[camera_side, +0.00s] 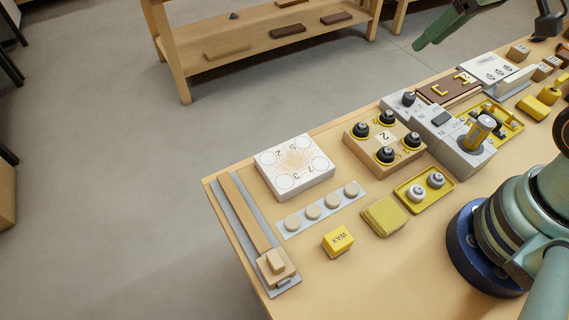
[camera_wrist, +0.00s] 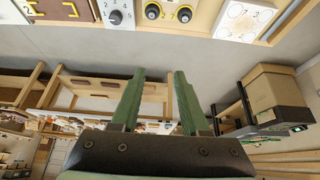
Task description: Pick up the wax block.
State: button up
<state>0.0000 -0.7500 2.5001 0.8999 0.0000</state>
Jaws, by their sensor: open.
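The wax block (camera_side: 338,241) is a small yellow block with "WAX" lettered on it. It lies on the bench in the side view, near the front and left of my arm's base. My gripper (camera_wrist: 157,76) is open and empty in the wrist view, its two green fingers apart. In the side view part of my gripper (camera_side: 422,42) shows at the top, past the bench's far edge and far from the wax block. The wax block is not seen in the wrist view.
Beside the wax block are a yellow pad (camera_side: 384,217), a strip with several round discs (camera_side: 321,208) and a yellow tray with knobs (camera_side: 441,199). A wooden slider (camera_side: 275,262) lies left. A white board (camera_side: 294,166) and a knob box (camera_side: 361,147) stand behind.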

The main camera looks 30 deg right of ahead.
jog(key=shift+o, duration=0.3)
jog(key=o, duration=0.5)
jog(key=shift+c, duration=0.2)
jog(key=n+g, duration=0.6)
jog(key=n, duration=1.2)
send_over(339, 238)
notch_tip(339, 238, down, 13)
jog(key=shift+f, duration=5.6)
